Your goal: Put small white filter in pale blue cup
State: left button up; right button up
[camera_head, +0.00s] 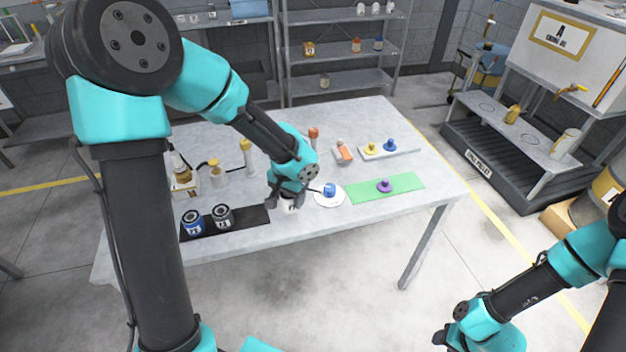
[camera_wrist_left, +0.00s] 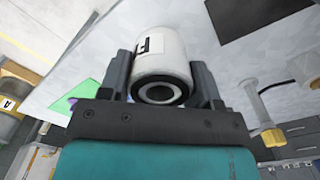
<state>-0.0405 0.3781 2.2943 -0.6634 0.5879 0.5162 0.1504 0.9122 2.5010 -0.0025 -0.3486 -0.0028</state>
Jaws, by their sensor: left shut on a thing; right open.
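My left gripper (camera_head: 287,201) is low over the front middle of the grey table in the head view, shut on the small white filter (camera_head: 289,206). In the left wrist view, the filter (camera_wrist_left: 164,62) is a white cylinder with a black label and a dark ringed end, between the two jaws (camera_wrist_left: 161,82). I cannot tell whether its far end touches the table. I cannot make out a pale blue cup; a blue knobbed piece (camera_head: 329,189) stands on a white disc just right of the gripper. My right gripper (camera_head: 441,338) is open and empty, away from the table at lower right.
A black mat (camera_head: 255,215) with a blue can (camera_head: 193,223) and a dark can (camera_head: 222,216) lies left of the gripper. A green mat (camera_head: 408,184) with a purple knob (camera_head: 384,185) lies right. Bottles and an orange-topped piece (camera_head: 343,153) stand behind.

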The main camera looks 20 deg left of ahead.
pick_arm(q)
jog(key=shift+w+a, duration=0.1)
dwell(0.3)
jog(key=w+a, duration=0.2)
jog(key=w, duration=0.2)
jog(key=w+a+f, duration=0.1)
jog(key=w+a, duration=0.2)
jog(key=w, duration=0.2)
jog(key=w+a, duration=0.3)
jog(key=w, duration=0.1)
jog(key=shift+w+a+f, duration=0.1)
jog(key=shift+w+f, duration=0.15)
jog(key=shift+w, duration=0.05)
jog(key=shift+f, duration=1.75)
jog(key=shift+f, duration=0.2)
jog(key=shift+s+f, duration=0.1)
jog(key=shift+f, duration=0.1)
